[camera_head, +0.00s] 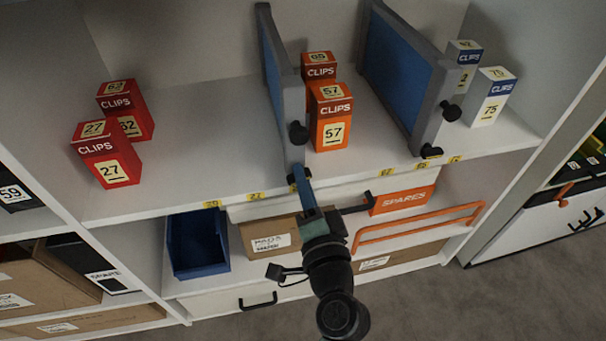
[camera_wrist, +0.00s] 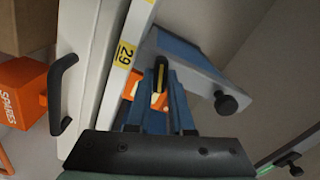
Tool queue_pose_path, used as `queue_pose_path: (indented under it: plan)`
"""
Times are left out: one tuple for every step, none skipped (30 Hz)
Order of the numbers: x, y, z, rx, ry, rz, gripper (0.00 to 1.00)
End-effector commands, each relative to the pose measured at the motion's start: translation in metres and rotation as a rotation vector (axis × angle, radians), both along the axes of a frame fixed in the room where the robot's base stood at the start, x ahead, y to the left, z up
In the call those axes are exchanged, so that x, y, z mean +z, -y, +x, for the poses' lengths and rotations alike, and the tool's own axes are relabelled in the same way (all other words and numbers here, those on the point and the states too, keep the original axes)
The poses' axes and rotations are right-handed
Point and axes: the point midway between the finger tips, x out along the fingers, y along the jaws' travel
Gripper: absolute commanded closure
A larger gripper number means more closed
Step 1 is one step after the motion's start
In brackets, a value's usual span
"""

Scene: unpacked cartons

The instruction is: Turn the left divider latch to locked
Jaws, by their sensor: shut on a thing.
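The left divider is a blue panel in a grey frame (camera_head: 289,95), standing on the upper shelf. It has a black knob (camera_head: 298,132) on its front edge, which also shows in the wrist view (camera_wrist: 229,103). My gripper (camera_head: 301,174) is at the foot of this divider, by the shelf's front edge. In the wrist view its blue fingers (camera_wrist: 160,78) are shut on the small black and yellow latch handle (camera_wrist: 160,72). The fingers hide most of the latch, so I cannot tell its setting.
The right divider (camera_head: 436,100) has its own knob and a black latch (camera_head: 431,151). Below are a blue bin (camera_head: 197,245) and an orange spares box (camera_head: 403,201).

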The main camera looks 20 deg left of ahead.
Motion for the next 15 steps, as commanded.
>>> queue_pose_path:
  plan:
    - [0.001, 0.0014, 0.0002, -0.003, -0.024, 0.032, 1.0]
    - [0.0009, 0.0015, 0.0003, -0.003, -0.038, 0.053, 1.0]
    - [0.0009, 0.0015, 0.0003, -0.003, -0.056, 0.081, 1.0]
    - [0.0008, 0.0014, 0.0002, -0.003, -0.068, 0.098, 1.0]
    - [0.0005, 0.0013, 0.0002, -0.003, -0.081, 0.116, 1.0]
    - [0.0002, 0.0012, 0.0002, -0.003, -0.096, 0.139, 1.0]
    - [0.0, 0.0012, 0.0002, -0.002, -0.108, 0.156, 1.0]
    - [-0.0002, 0.001, 0.0001, -0.002, -0.118, 0.171, 1.0]
    - [-0.0004, 0.001, 0.0001, -0.002, -0.131, 0.191, 1.0]
    - [-0.0006, 0.0011, 0.0001, -0.002, -0.14, 0.204, 1.0]
    - [-0.0007, 0.001, 0.0001, -0.002, -0.147, 0.215, 1.0]
    - [-0.0008, 0.0011, 0.0001, -0.002, -0.158, 0.231, 1.0]
    - [-0.0009, 0.0011, 0.0001, -0.002, -0.165, 0.241, 1.0]
    - [-0.001, 0.0011, 0.0002, -0.002, -0.171, 0.25, 1.0]
    - [-0.0011, 0.0011, 0.0001, -0.002, -0.179, 0.263, 1.0]
